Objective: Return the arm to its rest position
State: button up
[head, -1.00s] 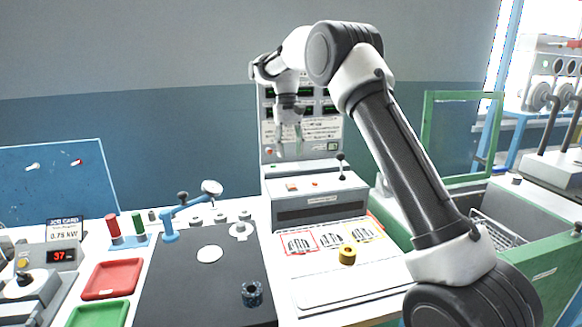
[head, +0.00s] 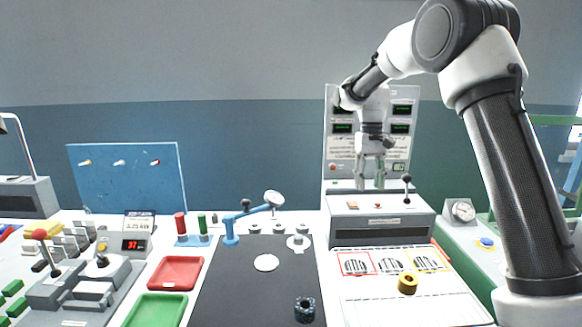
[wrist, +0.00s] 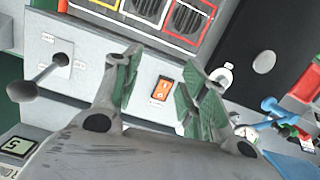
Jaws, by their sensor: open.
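My gripper (head: 370,172) hangs from my raised arm, fingers pointing down, in front of the upright display panel and above the grey box with the lever. In the wrist view my gripper (wrist: 165,95) shows its two green-padded fingers spread apart with nothing between them. Beyond the fingers in that view are an orange switch (wrist: 161,90) and a black-knobbed lever (wrist: 45,75) on the grey box (head: 380,222). My arm's upper link crosses the right side of the head view.
A black mat (head: 245,285) bears a dark ring nut (head: 305,309) and a white disc (head: 266,263). Red (head: 176,273) and green (head: 155,309) trays sit left. A blue arm fixture (head: 231,230) stands behind the mat. The display panel (head: 343,150) rises behind my gripper.

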jog(key=s+d+r+t, duration=0.2)
jog(key=s+d, duration=0.2)
jog(key=s, duration=0.8)
jog(key=s+d+r+t, duration=0.2)
jog(key=s+d+r, duration=0.1)
jog(key=s, duration=0.9)
jog(key=s+d+r+m+t, duration=0.1)
jog(key=s+d, duration=0.4)
jog(key=s, duration=0.6)
jog(key=shift+s+r+t, duration=0.4)
jog(key=shift+r+t, duration=0.3)
jog(key=shift+r, duration=0.15)
